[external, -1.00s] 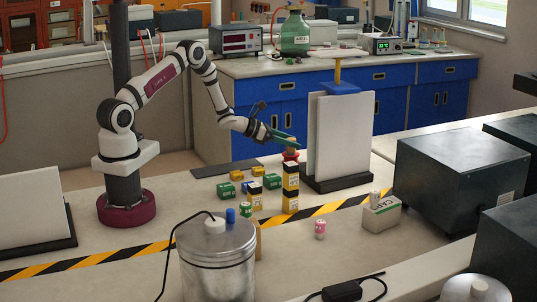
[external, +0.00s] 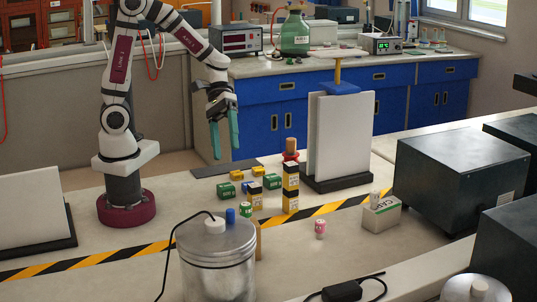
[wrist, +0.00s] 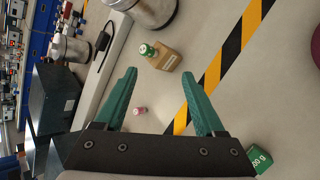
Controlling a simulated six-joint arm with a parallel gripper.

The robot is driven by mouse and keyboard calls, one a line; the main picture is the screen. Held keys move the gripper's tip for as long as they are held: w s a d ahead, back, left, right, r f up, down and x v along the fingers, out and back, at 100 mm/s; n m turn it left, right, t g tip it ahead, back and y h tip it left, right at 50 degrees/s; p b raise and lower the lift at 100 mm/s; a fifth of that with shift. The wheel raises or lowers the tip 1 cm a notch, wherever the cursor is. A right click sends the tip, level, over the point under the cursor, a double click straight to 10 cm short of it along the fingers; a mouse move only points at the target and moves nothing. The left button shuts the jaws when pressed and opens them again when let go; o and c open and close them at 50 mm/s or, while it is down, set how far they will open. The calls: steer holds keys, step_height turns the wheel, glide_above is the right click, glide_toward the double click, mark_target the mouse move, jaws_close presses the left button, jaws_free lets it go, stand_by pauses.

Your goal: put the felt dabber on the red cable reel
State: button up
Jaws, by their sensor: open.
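The felt dabber (external: 290,145) shows in the external view as a small brown upright cylinder. It stands on the red cable reel (external: 290,156), which appears to sit on top of a stack of yellow, black and white boxes (external: 291,188). My gripper (external: 226,150) is to the left of the reel and apart from it, with its green fingers pointing down, open and empty. In the wrist view my gripper (wrist: 158,74) also shows its fingers spread with nothing between them. The dabber and reel are not visible in the wrist view.
Green and yellow boxes (external: 226,190) lie left of the stack. A white panel rack (external: 340,140) stands close to its right. A metal canister (external: 216,260) is in front. A pink-labelled vial (external: 320,229) stands on clear bench.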

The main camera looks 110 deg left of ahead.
steer(key=s+d+m+g+y, duration=0.3)
steer(key=s+d+m+g, duration=0.15)
steer(key=s+m, duration=0.5)
steer(key=s+a+m+y, duration=0.5)
steer(key=s+m+y, duration=0.1)
steer(key=s+m, duration=0.2)
steer(key=shift+a+r+m+y, duration=0.25)
steer(key=shift+r+m+y, duration=0.05)
steer(key=shift+m, duration=0.25)
steer(key=shift+s, duration=0.1)
